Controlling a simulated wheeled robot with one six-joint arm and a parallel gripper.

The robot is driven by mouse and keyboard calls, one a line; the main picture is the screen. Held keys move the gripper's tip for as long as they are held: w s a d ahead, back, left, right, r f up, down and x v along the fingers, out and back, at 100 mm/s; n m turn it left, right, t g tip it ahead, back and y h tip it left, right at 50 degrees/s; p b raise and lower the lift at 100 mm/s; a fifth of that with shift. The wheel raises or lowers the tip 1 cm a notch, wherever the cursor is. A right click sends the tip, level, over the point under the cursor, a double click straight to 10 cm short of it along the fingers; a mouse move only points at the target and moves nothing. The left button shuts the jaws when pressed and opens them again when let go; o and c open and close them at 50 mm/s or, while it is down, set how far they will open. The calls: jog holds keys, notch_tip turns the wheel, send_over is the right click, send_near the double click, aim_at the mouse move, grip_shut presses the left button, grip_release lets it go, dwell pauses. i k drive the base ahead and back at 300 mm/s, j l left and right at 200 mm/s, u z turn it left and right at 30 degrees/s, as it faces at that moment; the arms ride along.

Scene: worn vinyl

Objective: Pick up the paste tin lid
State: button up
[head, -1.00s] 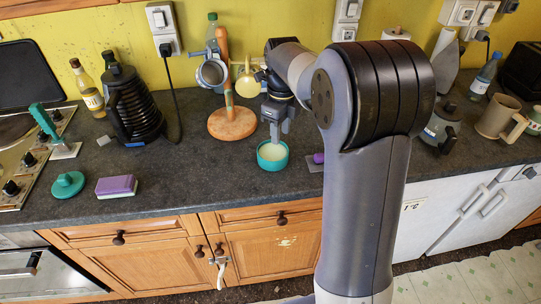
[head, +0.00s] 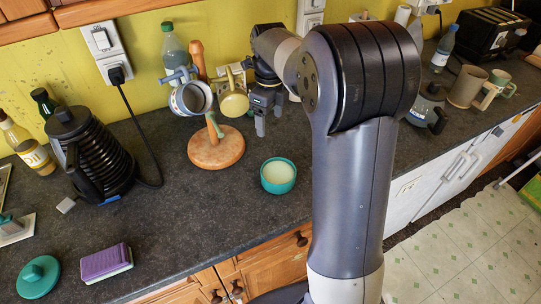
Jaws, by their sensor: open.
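The paste tin lid (head: 38,277) is a round teal disc with a raised knob. It lies on the dark worktop at the lower left of the head view, left of the sponge. A teal open tin with pale paste (head: 278,176) stands on the worktop near the middle. My gripper (head: 269,127) is open and empty, raised behind the tin and right of the wooden mug stand. It is far from the lid, up and to the right of it.
A purple sponge (head: 106,263) lies close to the lid's right. A black kettle (head: 88,150) stands behind them. A mug tree (head: 216,147) with mugs stands between my gripper and the kettle. The worktop (head: 170,215) between sponge and tin is clear.

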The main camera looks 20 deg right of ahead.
aim_at(39, 276)
jog(key=k+u, duration=0.3)
jog(key=k+j+u, duration=0.1)
jog(key=u, duration=0.15)
jog(key=i+u, duration=0.1)
jog(key=u, duration=0.3)
jog(key=l+u, duration=0.1)
jog(key=u, duration=0.25)
jog(key=i+l+u, duration=0.1)
jog(key=u, duration=0.3)
jog(key=l+u, duration=0.1)
jog(key=u, duration=0.3)
jog(key=i+l, duration=0.1)
jog(key=i+j, duration=0.35)
jog(key=j, duration=0.15)
jog(key=i+j, duration=0.7)
jog(key=j, duration=0.25)
jog(key=i+j, duration=0.35)
jog(key=i+j+z, duration=0.1)
jog(key=z, duration=0.4)
jog(key=j+z, duration=0.25)
jog(key=z, duration=0.25)
jog(key=j+z, duration=0.25)
jog(key=z, duration=1.6)
